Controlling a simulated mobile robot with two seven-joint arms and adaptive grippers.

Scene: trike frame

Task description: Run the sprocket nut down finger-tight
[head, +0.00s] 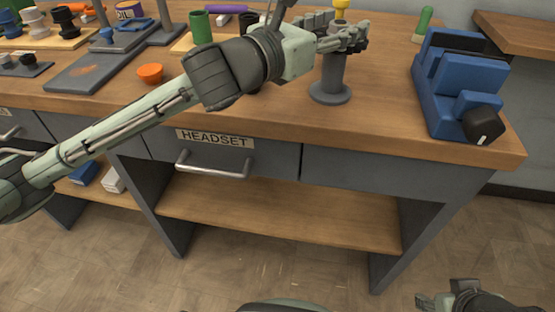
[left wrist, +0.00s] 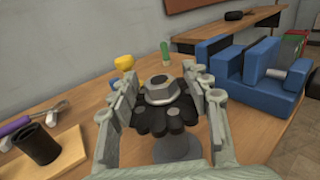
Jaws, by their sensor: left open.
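The sprocket nut (left wrist: 160,92) is a silver-grey hex piece with a dark centre, on top of the black toothed sprocket (left wrist: 165,122) in the left wrist view. Below them is a grey stand (head: 332,78) with a round base on the bench. My left gripper (head: 350,36) is open at the top of the stand, one finger on each side of the nut, with gaps visible in the left wrist view (left wrist: 162,84). In the head view the gripper largely hides the nut and sprocket. Part of my right gripper (head: 462,298) shows at the bottom right, below the bench; its jaws are unclear.
A blue vise-like fixture (head: 440,88) with a black knob (head: 482,124) stands right of the stand. An orange bowl (head: 150,73), green cylinder (head: 200,28) and grey plate (head: 86,72) are to the left. A yellow piece (left wrist: 125,63) is close behind the left finger.

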